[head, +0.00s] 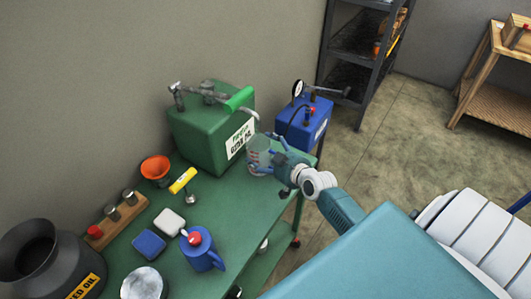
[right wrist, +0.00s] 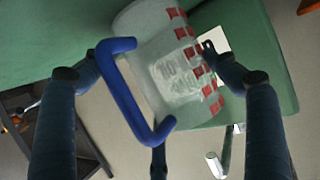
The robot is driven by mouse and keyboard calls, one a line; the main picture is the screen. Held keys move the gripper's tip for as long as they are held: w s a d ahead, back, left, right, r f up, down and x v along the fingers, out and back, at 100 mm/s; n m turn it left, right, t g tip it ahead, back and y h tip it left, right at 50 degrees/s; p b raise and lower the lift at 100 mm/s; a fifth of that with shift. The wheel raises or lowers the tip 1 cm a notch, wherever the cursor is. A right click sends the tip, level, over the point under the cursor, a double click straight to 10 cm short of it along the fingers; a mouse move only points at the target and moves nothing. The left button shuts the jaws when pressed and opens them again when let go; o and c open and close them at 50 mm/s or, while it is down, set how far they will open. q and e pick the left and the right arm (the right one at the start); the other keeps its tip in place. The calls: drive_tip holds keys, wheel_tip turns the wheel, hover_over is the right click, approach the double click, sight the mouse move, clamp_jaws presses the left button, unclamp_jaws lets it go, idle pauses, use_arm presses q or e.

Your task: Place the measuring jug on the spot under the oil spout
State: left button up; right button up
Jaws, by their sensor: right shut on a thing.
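The measuring jug (head: 257,158) is clear, with red marks. In the head view it is at the front right of the green oil dispenser (head: 200,140), close below a thin curved spout (head: 249,115). My right gripper (head: 284,168) is shut on the jug from the right. In the right wrist view the jug (right wrist: 170,65) shows large between the fingers, with its blue handle (right wrist: 122,95) towards the camera. I cannot tell whether its base touches the table. The spot under the spout cannot be made out. My left gripper is not in view.
An orange funnel (head: 155,167), a yellow-handled tool (head: 183,181), a blue oil can (head: 200,248) and a dark used-oil container (head: 45,265) stand left and in front.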

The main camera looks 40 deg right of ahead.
drive_tip(key=shift+f, duration=0.2)
drive_tip(key=o, duration=1.2)
drive_tip(key=shift+r, duration=0.2)
drive_tip(key=b+v, duration=0.1)
drive_tip(key=v, duration=1.1)
